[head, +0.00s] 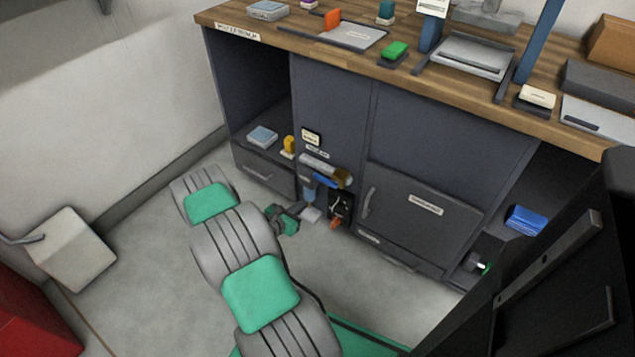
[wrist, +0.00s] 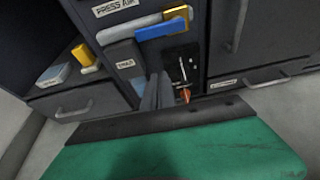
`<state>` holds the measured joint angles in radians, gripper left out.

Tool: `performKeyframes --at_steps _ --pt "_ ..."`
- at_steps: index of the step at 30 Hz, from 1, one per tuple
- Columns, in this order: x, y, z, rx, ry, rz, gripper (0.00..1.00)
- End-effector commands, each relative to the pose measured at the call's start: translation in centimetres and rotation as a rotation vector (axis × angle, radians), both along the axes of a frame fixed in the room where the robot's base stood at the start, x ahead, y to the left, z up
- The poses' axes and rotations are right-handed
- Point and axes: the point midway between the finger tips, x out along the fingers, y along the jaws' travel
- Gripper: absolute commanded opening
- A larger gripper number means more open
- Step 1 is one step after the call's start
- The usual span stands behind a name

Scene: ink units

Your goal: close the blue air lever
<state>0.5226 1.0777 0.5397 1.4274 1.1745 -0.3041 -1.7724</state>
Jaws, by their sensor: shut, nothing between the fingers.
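The blue air lever (head: 326,180) is on the front of the dark cabinet, just below a silver pipe. In the wrist view the blue lever (wrist: 162,29) lies nearly along the pipe (wrist: 130,32), slightly tilted, with its right end by a yellow part (wrist: 176,15). A label reading PRESS AIR (wrist: 115,7) is above it. My gripper (head: 299,208) is low in front of the cabinet, below and left of the lever. In the wrist view my gripper (wrist: 157,84) is shut and empty, its fingertips below the lever and apart from it in the picture.
A black panel (wrist: 182,62) with an orange-red part (wrist: 185,95) sits right below the lever. Cabinet door handles (head: 368,202) and drawers flank it. An open shelf (head: 270,122) at left holds a yellow item (head: 289,145). The wooden worktop (head: 290,38) overhangs above.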

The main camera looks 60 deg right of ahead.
Motion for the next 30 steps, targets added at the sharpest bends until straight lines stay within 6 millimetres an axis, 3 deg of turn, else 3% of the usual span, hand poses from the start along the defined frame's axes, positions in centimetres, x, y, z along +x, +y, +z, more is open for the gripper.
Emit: performKeyframes --at_steps 13,27,30 --pt "-0.4 -0.9 -0.6 -0.005 0.023 0.008 0.00" --pt "-1.9 -9.8 -3.9 -0.007 0.019 0.005 0.00" --pt "-1.6 -9.5 -1.2 -0.007 0.019 0.010 0.00"
